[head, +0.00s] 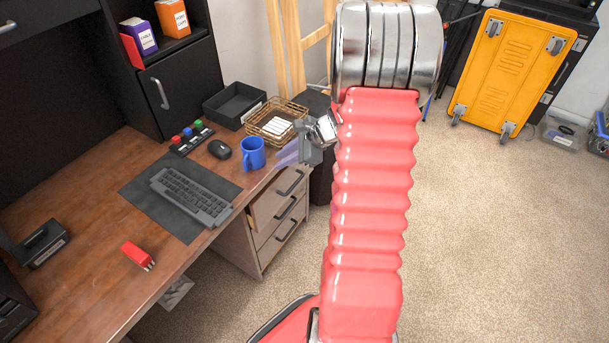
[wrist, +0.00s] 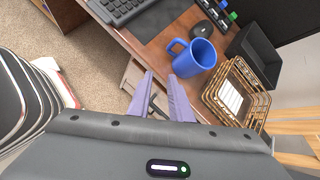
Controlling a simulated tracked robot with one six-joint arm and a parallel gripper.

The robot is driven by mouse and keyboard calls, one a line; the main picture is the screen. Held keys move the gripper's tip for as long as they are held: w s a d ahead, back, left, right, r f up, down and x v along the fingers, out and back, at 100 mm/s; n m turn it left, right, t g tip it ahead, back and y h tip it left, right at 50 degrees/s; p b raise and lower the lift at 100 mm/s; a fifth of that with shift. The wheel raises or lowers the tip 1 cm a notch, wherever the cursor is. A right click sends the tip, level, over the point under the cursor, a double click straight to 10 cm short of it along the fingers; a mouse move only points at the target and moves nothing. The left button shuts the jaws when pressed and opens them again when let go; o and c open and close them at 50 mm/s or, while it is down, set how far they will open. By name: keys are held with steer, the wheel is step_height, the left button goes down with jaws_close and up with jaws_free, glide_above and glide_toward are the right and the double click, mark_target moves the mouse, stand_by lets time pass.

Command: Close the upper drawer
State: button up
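The upper drawer (head: 272,199) is the top one of a light drawer unit under the right end of the desk. It stands out a little from the unit, with a strip of its wooden side showing. Its dark handle (head: 291,182) faces right. My gripper (head: 285,155) is above the drawer, near the desk edge. In the wrist view, my gripper's (wrist: 161,78) two purple fingers are apart with nothing held. A dark handle shows between them; I cannot tell if they touch it.
A blue mug (head: 252,153) stands near the desk edge, close to my fingers. A wire basket (head: 274,122) and black tray (head: 234,104) are behind it. A keyboard (head: 191,196) and mouse (head: 220,149) lie on the desk. Carpet (head: 500,240) to the right is clear.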

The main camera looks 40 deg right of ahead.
steer(key=s+a+r+n+g, duration=0.1)
steer(key=s+a+r+n, duration=0.2)
steer(key=a+r+n, duration=0.5)
steer(key=s+a+r+n+g, duration=0.2)
steer(key=s+a+r+n, duration=0.3)
steer(key=a, duration=0.6)
steer(key=s+a+r+n+h, duration=0.2)
steer(key=s+a+r+n, duration=0.2)
steer(key=s+n, duration=0.2)
steer(key=s+a+r+n+t+h, duration=0.1)
steer(key=s+a+r+n+h, duration=0.1)
steer(key=s+n, duration=0.4)
steer(key=shift+s+a+r, duration=0.4)
steer(key=shift+a+r, duration=0.45)
steer(key=shift+r, duration=0.1)
